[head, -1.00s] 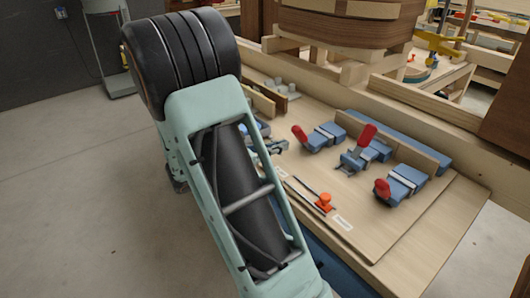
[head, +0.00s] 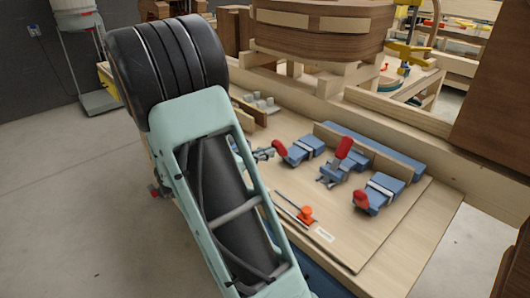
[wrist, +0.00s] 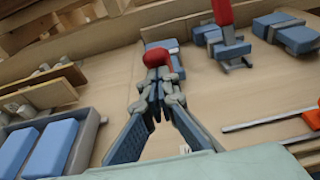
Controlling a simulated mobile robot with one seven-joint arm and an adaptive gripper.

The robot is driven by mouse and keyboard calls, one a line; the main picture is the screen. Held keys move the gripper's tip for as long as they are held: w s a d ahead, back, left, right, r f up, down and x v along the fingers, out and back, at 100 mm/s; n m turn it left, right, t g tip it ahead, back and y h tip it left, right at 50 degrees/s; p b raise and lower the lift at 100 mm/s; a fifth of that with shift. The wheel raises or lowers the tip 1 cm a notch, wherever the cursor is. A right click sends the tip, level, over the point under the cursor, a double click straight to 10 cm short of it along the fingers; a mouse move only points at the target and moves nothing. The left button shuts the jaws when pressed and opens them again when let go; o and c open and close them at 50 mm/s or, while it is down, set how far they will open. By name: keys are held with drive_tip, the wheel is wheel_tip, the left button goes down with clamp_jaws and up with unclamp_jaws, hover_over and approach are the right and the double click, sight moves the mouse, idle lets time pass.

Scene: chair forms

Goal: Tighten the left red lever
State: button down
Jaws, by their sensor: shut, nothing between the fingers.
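The left red lever (head: 279,147) sits at the near-left end of a blue clamp block (head: 303,150) on the wooden board. In the wrist view this red lever (wrist: 157,57) is straight ahead of my gripper (wrist: 158,78). The gripper's fingertips are together and empty, and overlap the lever's lower edge in the picture. I cannot tell whether they touch it. The middle red lever (head: 344,147) stands up, tilted; it also shows in the wrist view (wrist: 222,12). The right red lever (head: 361,199) is low at its block's near end.
An orange clamp (head: 306,214) with a metal bar lies on the board in front. Small grey parts (head: 262,102) stand at the back left. Blue blocks in a grey holder (wrist: 48,146) are left of the gripper. Bare board lies between the clamps.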

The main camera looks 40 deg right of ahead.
drive_tip(key=shift+d+r, duration=0.15)
drive_tip(key=shift+r, duration=0.1)
drive_tip(key=d+r+y+p, duration=0.1)
drive_tip(key=d+p, duration=0.1)
drive_tip(key=p, duration=0.1)
drive_tip(key=d+r+y+p, duration=0.1)
drive_tip(key=d+r+p, duration=0.1)
drive_tip(key=p, duration=0.1)
drive_tip(key=shift+w+r+g+y, duration=0.1)
drive_tip(key=shift+r+g+y, duration=0.05)
drive_tip(key=shift+g+y, duration=0.15)
drive_tip(key=d+b, duration=0.2)
drive_tip(key=d, duration=0.8)
drive_tip(key=shift+w+d+r, duration=0.25)
drive_tip(key=shift+w+d, duration=0.15)
drive_tip(key=shift+w, duration=0.05)
